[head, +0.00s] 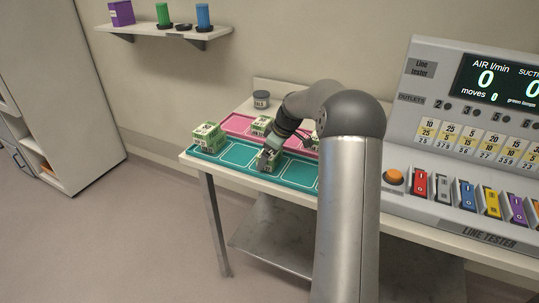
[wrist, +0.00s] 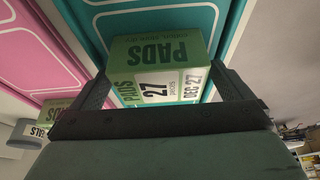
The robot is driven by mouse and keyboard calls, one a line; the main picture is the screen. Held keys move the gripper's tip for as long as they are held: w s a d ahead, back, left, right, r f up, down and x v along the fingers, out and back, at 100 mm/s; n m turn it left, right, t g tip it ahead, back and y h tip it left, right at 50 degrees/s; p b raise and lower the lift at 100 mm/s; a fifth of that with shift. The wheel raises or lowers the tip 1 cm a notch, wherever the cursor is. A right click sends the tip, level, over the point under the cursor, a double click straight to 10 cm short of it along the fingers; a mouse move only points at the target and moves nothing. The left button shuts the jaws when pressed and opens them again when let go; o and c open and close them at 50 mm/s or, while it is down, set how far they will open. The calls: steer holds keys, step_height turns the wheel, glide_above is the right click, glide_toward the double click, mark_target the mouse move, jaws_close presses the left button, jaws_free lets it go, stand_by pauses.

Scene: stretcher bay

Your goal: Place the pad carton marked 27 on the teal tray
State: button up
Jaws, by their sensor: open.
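The pad carton marked 27 (wrist: 157,72) is green and white and stands on the teal tray (wrist: 108,25) in the wrist view. In the head view the carton (head: 266,164) sits in a marked space near the middle of the teal tray (head: 235,152). My gripper (wrist: 165,85) is around the carton, one finger on each side. The fingers are open; whether either touches the carton cannot be told. The arm hides part of the tray's right side in the head view.
A green-and-white carton (head: 207,136) stands at the teal tray's left end. A pink tray (head: 238,123) behind holds another carton (head: 261,123). A grey tub (head: 261,100) stands at the back. The line tester (head: 465,140) stands to the right.

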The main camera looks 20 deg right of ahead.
steer(key=v, duration=1.2)
steer(key=s+a+f+m+g+h, duration=0.1)
steer(key=s+a+m+g, duration=0.15)
steer(key=s+a, duration=1.15)
steer(key=s+a+f+m, duration=0.2)
steer(key=s+a+f, duration=0.2)
steer(key=s, duration=0.6)
steer(key=s+a+f+m+h, duration=0.1)
steer(key=s+a+f+m, duration=0.2)
steer(key=s, duration=0.7)
steer(key=shift+s+a+f+h+b, duration=0.3)
steer(key=shift+s+a+f+b, duration=0.1)
steer(key=shift+a, duration=0.3)
